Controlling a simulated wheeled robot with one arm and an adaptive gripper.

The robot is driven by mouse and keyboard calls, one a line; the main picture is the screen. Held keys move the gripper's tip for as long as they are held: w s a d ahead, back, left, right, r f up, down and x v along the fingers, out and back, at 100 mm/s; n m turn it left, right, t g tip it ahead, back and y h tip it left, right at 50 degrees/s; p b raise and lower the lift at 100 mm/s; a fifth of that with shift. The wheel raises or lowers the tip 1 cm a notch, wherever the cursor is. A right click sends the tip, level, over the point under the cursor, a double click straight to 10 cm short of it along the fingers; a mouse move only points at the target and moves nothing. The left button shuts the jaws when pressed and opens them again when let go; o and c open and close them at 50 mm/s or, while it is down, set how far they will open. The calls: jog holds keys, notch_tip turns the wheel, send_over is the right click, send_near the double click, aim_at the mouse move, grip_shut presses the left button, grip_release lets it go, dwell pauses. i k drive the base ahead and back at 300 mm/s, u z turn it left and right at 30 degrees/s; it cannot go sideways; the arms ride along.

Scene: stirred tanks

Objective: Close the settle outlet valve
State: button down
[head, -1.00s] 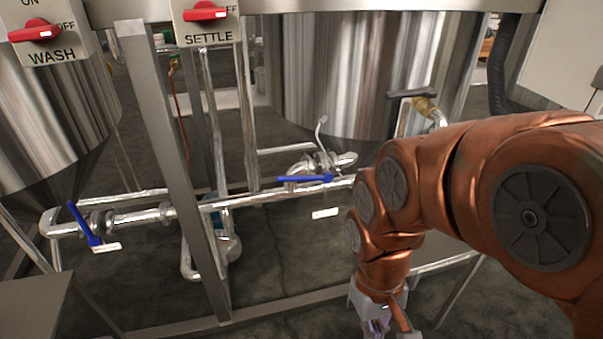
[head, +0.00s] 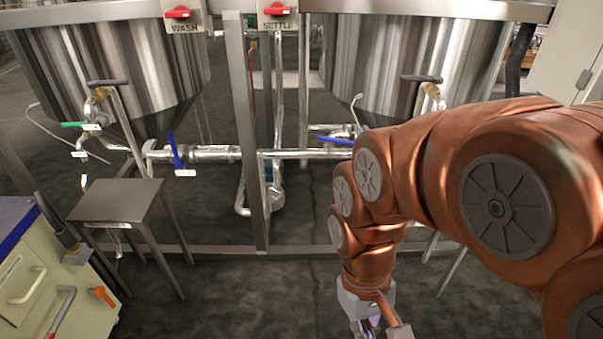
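The settle outlet valve shows as a blue lever (head: 335,140) on the pipework below the right tank (head: 415,60). The lever lies roughly level, nearly in line with the pipe. My arm covers the pipe just to its right. The SETTLE switch (head: 277,12), with a red knob, is at the top. My gripper (head: 364,328) hangs at the bottom edge, nearer to me and well below the lever. It is apart from the valve, and its fingers are partly cut off, so its opening is unclear.
A second blue lever (head: 175,150) stands steeply under the left WASH tank (head: 130,65). A steel frame post (head: 248,140) rises between the tanks. A small metal table (head: 117,199) and a tool cabinet (head: 60,290) stand at left. Floor at the front middle is clear.

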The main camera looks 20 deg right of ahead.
aim_at(319, 138)
jog(key=u, duration=0.1)
jog(key=k, duration=0.5)
jog(key=u, duration=1.2)
jog(key=i, duration=1.2)
jog(key=z, duration=0.95)
jog(key=i, duration=0.2)
jog(key=z, duration=0.25)
